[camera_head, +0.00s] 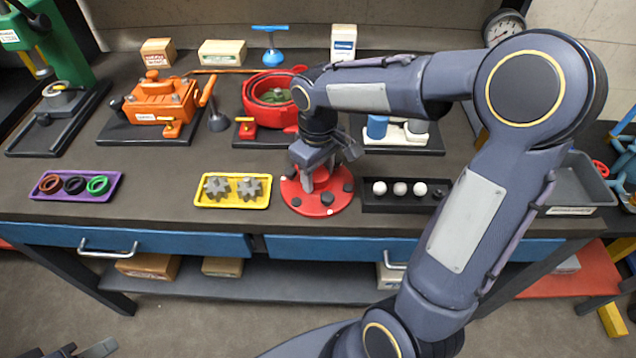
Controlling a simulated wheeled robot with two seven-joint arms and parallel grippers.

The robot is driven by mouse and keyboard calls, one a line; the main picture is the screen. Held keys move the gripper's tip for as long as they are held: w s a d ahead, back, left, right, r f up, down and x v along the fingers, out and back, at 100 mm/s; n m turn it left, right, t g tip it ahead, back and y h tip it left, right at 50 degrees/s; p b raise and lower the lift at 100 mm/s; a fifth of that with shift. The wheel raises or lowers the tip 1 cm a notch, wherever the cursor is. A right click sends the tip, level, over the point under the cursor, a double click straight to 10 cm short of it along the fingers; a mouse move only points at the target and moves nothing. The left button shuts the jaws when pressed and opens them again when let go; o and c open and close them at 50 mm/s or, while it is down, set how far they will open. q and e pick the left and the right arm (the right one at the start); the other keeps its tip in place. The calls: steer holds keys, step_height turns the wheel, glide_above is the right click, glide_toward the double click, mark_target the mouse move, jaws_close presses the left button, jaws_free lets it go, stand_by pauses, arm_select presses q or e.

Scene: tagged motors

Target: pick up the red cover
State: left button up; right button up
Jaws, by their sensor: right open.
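The red cover (297,199) is a round red disc with several dark bolt heads on it. It lies flat near the table's front edge, between the yellow tray and the black tray. My right gripper (316,182) points down over the cover's middle, its fingers open. The gripper hides the cover's centre and part of its far side. I cannot tell whether the fingers touch it. Only small grey parts that may be my left gripper show at the bottom left corner, and their state is unclear.
A yellow tray (232,204) with grey gears is close on the left. A black tray (400,208) with white balls is close on the right. A purple tray (75,197) with rings lies farther left. Behind stand a red round housing (262,102) and an orange motor (160,100).

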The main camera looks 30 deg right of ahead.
steer(key=shift+f, duration=0.15)
jaws_close()
steer(key=shift+w+r, duration=0.1)
steer(key=shift+r, duration=0.15)
